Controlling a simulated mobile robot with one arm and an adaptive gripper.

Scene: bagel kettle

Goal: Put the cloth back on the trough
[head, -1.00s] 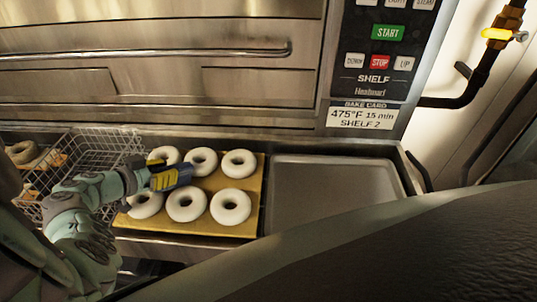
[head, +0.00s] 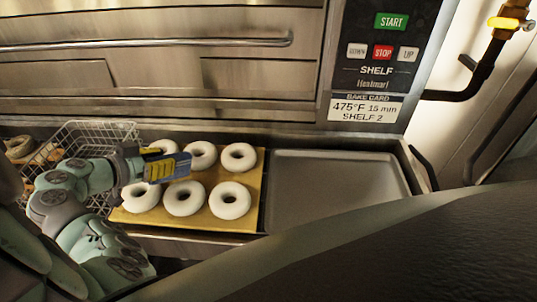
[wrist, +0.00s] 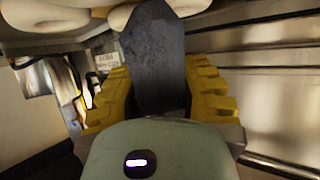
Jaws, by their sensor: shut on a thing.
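My gripper (head: 167,167) has yellow fingers and is over the left part of the bagel board. It is shut on a dark blue-grey flat piece, which shows between the fingers in the wrist view (wrist: 156,65) and sticks out past them. It may be the cloth, but its fabric is not clear. I cannot make out the trough for certain in either view.
White bagels (head: 230,200) lie on a yellow board (head: 245,222) below the gripper. A wire basket (head: 95,137) stands left, an empty grey tray (head: 335,185) right. The steel oven front (head: 150,65) with its control panel (head: 375,60) rises behind.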

